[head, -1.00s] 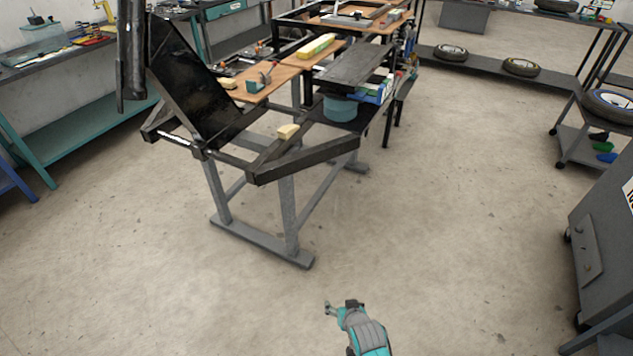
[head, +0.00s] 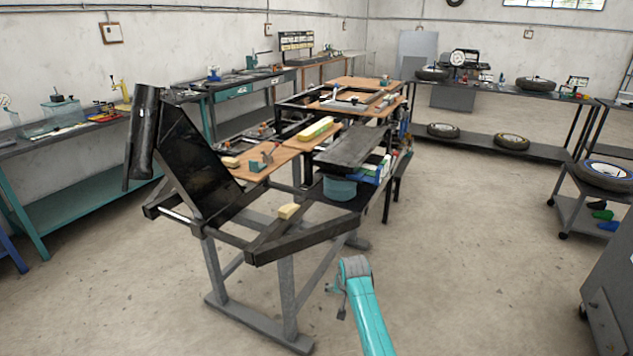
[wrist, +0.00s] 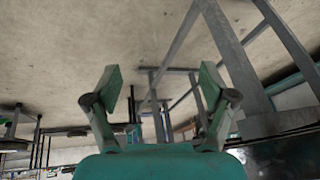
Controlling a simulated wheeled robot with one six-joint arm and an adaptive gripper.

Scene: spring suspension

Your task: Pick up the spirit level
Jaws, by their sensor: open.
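The bar cannot be made out in the wrist view.
The black frame (head: 305,238) of the bench juts toward me, with a small yellow block (head: 289,211) on it. A tilted black panel (head: 193,165) rises at its left. A teal round container (head: 339,188) sits under a dark plate.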

